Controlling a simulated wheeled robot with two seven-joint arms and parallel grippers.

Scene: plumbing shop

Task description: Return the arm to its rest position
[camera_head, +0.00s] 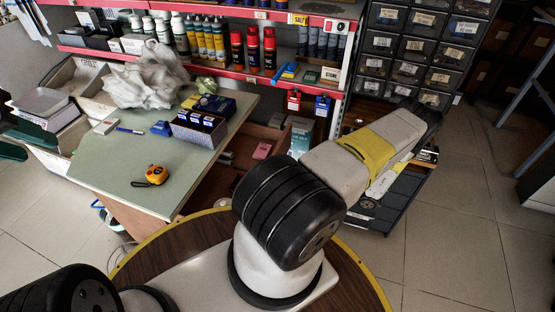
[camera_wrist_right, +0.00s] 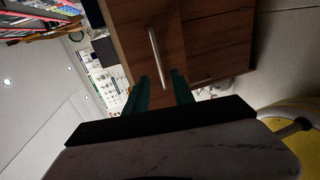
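My right arm (camera_head: 370,150) reaches from the lower middle of the head view toward the dark drawer rack at the upper right. Its gripper is hidden there. In the right wrist view, the two dark green fingers of my right gripper (camera_wrist_right: 161,84) stand apart with nothing between them. A brown wooden cabinet front (camera_wrist_right: 218,42) with a metal bar handle (camera_wrist_right: 156,56) lies behind them. At the left edge of the head view, a dark green part of my left gripper (camera_head: 12,152) shows, cut off by the frame. Its opening cannot be made out.
A pale green table (camera_head: 105,165) holds a tape measure (camera_head: 152,175), a box of small blue packs (camera_head: 198,130) and a crumpled bag (camera_head: 148,78). Red-edged shelves (camera_head: 215,70) with bottles stand behind. A small-parts drawer rack (camera_head: 418,48) stands right. Tiled floor (camera_head: 470,220) at right is clear.

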